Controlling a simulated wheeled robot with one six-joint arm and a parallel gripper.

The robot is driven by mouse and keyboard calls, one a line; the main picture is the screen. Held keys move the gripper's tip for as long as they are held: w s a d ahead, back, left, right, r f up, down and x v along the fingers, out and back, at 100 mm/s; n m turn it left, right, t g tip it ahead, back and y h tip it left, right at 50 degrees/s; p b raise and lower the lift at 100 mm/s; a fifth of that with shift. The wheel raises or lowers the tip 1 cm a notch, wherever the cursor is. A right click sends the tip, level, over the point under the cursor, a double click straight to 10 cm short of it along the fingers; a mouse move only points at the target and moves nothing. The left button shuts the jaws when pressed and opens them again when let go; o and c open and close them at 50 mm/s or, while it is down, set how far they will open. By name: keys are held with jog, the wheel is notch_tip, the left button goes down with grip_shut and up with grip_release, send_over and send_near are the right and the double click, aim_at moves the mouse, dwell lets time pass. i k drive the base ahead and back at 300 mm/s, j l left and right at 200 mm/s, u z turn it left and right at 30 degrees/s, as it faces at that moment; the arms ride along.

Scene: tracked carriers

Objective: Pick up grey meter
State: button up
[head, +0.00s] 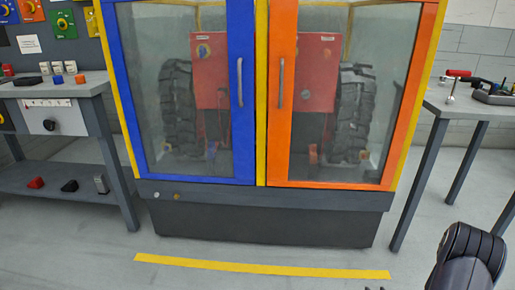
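A small grey block-shaped object (101,184) stands on the lower shelf of the left bench and may be the grey meter; it is too small to tell. A dark grey device (495,95) lies on the right table, and I cannot tell what it is either. A black rounded part of my arm shows at the bottom right. Two tiny dark tips at the bottom edge may belong to my gripper (375,288); the rest is out of frame. They are far from both grey objects.
A large glass-fronted cabinet (260,197) with blue and orange doors, both shut, fills the middle; a machine with big tyres is inside. The left bench (62,90) and right table (440,100) hold small items. A yellow floor strip (260,268) crosses clear floor.

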aim_at(100, 180)
jog(key=i+j, duration=0.15)
jog(key=j, duration=0.25)
jog(key=i+j, duration=0.1)
jog(key=j, duration=0.3)
jog(key=i+j, duration=0.15)
jog(key=j, duration=0.3)
jog(key=i+j, duration=0.1)
jog(key=j, duration=0.3)
jog(key=i+j, duration=0.15)
jog(key=j, duration=0.25)
jog(key=i+j, duration=0.1)
jog(key=j, duration=0.3)
jog(key=i+j, duration=0.1)
jog(key=j, duration=0.75)
jog(key=i+j, duration=0.1)
jog(key=j, duration=0.7)
jog(key=i+j, duration=0.1)
jog(key=j, duration=0.75)
jog(key=i+j, duration=0.1)
jog(key=j, duration=0.35)
jog(key=i+j, duration=0.15)
jog(key=j, duration=0.3)
jog(key=i+j, duration=0.1)
jog(key=j, duration=0.35)
jog(key=i+j, duration=0.15)
jog(key=j, duration=0.3)
jog(key=z, duration=0.05)
